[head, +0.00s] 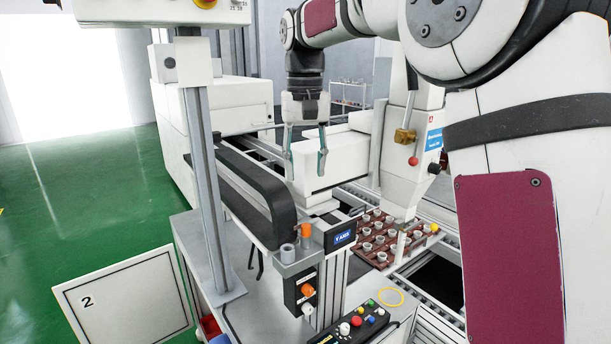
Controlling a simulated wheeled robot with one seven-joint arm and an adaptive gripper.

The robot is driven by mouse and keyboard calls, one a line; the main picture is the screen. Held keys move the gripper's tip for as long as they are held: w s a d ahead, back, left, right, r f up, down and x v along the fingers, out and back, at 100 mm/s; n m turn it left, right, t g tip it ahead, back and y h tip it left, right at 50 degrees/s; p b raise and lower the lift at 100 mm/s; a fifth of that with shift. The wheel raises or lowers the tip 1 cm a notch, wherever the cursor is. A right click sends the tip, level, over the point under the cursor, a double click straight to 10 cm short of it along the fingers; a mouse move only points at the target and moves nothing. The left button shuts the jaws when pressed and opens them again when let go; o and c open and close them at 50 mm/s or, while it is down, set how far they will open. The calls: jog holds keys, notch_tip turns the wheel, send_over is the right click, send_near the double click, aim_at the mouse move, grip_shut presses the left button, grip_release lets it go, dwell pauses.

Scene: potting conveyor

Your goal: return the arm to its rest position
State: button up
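My gripper (306,152) hangs pointing down at the upper middle of the head view, above the conveyor. Its two fingers are spread apart, with nothing between them. My arm, white with dark red panels, reaches in from the right and covers much of the right side of the view. The gripper looks clear of the machine parts behind it, though the exact gap cannot be told.
A conveyor guard (240,190) and a white machine housing (245,105) stand left of the gripper. A grey post (203,160) rises at the left. A red-brown tray (370,258) with several small pale cups lies lower right. A button panel (352,328) is at the bottom. Green floor (90,190) is open at left.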

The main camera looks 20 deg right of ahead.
dwell(0.4)
jog(key=s+f+n+t+b, duration=0.1)
jog(key=s+f, duration=0.3)
jog(key=s, duration=0.8)
jog(key=s+f+n+t+b, duration=0.1)
jog(key=s+f+t, duration=0.3)
jog(key=s, duration=0.9)
jog(key=shift+f+t+b, duration=0.15)
jog(key=shift+t+b, duration=0.15)
jog(key=shift+b, duration=0.25)
